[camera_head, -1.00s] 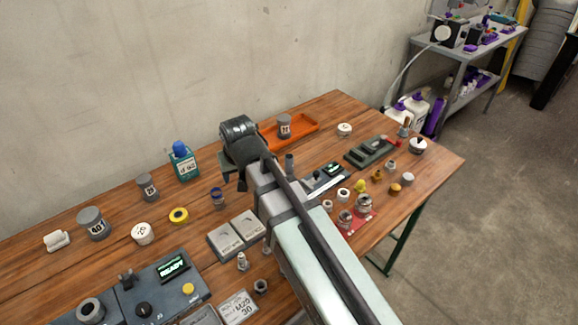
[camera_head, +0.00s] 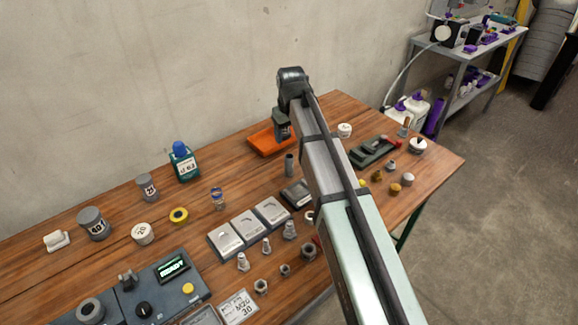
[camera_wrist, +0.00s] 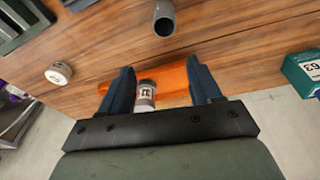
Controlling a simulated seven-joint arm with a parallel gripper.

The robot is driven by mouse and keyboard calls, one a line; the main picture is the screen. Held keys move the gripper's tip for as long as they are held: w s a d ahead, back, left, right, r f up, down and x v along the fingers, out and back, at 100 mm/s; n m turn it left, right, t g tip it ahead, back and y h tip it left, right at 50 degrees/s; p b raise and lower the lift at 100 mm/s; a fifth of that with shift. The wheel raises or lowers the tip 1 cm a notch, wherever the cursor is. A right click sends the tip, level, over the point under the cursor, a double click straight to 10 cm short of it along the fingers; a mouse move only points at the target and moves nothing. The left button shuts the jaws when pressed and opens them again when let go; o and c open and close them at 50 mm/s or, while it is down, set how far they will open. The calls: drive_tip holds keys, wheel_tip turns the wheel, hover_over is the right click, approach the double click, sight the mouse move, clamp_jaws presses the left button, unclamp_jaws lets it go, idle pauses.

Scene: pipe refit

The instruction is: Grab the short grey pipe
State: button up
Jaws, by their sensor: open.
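A short plain grey pipe (camera_head: 289,164) stands upright on the wooden table, just in front of the orange tray (camera_head: 262,143). It also shows at the top of the wrist view (camera_wrist: 164,20), with its open end visible. My gripper (camera_head: 283,132) is over the tray, behind the pipe; it is open, with both fingers apart in the wrist view (camera_wrist: 160,78). A grey labelled fitting (camera_wrist: 146,95) shows between the fingers at the tray; I cannot tell its distance from them. In the head view my gripper hides that fitting.
Grey blocks (camera_head: 247,227) and several metal fittings lie in front. The wall is close behind the table. Bare wood surrounds the pipe's left side.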

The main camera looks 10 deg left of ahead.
sight(289, 168)
drive_tip(key=n, duration=0.2)
drive_tip(key=s+n+g, duration=0.1)
drive_tip(key=n, duration=0.1)
drive_tip(key=n+g, duration=0.1)
drive_tip(key=n, duration=0.2)
drive_tip(key=shift+s+d+h, duration=0.1)
drive_tip(key=shift+s+h, duration=0.2)
drive_tip(key=shift+s, duration=0.05)
drive_tip(key=shift+s+d+n, duration=0.1)
drive_tip(key=shift+s+n, duration=0.05)
drive_tip(key=shift+n, duration=0.95)
drive_tip(key=shift+f, duration=6.95)
drive_tip(key=shift+c, duration=0.3)
drive_tip(key=c, duration=1)
